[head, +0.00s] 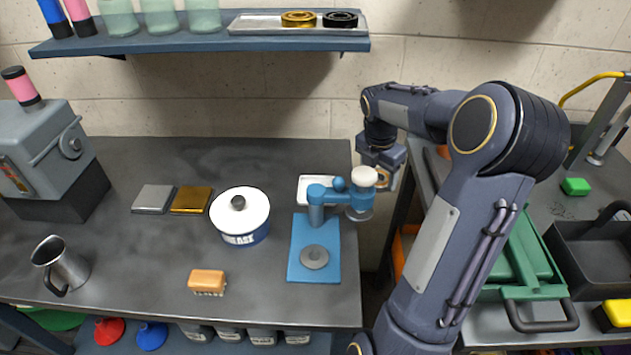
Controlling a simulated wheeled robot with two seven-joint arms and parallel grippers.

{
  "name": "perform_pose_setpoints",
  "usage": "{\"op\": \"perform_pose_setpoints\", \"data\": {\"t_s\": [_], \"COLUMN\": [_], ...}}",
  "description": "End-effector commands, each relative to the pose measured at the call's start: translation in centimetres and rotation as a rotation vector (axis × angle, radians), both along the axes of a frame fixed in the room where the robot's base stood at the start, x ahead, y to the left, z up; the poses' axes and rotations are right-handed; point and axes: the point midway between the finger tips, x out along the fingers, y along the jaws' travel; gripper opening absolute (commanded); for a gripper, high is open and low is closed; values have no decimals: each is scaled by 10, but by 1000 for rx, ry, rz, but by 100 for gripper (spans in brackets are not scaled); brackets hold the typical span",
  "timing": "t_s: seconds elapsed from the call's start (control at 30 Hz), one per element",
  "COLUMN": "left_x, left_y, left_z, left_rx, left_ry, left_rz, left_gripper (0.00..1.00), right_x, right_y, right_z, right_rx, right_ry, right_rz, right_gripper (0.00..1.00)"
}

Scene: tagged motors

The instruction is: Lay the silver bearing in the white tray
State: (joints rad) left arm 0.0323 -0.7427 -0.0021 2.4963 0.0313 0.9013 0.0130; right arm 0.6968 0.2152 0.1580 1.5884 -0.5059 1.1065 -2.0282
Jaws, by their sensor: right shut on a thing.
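My right gripper (381,177) is beyond the right edge of the left table, past the blue press. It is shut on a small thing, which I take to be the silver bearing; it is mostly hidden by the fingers. No other silver bearing shows clearly. A small white tray (305,189) lies on the table behind the blue press, partly hidden by it; the gripper is to its right and apart from it. My left gripper is not in view.
The blue press (301,265) stands just in front of the white tray. A white pot (228,208) is to its left. A pale shelf tray (255,25) holds a gold ring (298,18) and a black ring (341,18). A gap separates the two tables.

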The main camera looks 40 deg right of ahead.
Motion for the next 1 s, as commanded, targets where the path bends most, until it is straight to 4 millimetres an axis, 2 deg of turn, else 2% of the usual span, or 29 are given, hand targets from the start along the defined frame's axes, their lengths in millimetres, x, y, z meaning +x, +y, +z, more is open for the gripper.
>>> {"op": "perform_pose_setpoints", "data": {"t_s": [0.03,0.2,0.43,0.8,1.0], "left_x": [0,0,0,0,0], "left_y": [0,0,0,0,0], "left_z": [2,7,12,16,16], "left_rx": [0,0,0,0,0], "left_ry": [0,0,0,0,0], "left_rz": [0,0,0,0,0], "left_gripper": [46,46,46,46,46], "right_x": [10,41,75,97,94], "right_y": [12,48,89,115,113], "right_z": [1,2,1,1,-33], "right_rx": [3,1,1,0,0], "right_ry": [-1,-2,0,-2,1], "right_rz": [8,9,5,3,0], "right_gripper": [29,29,29,29,29]}}
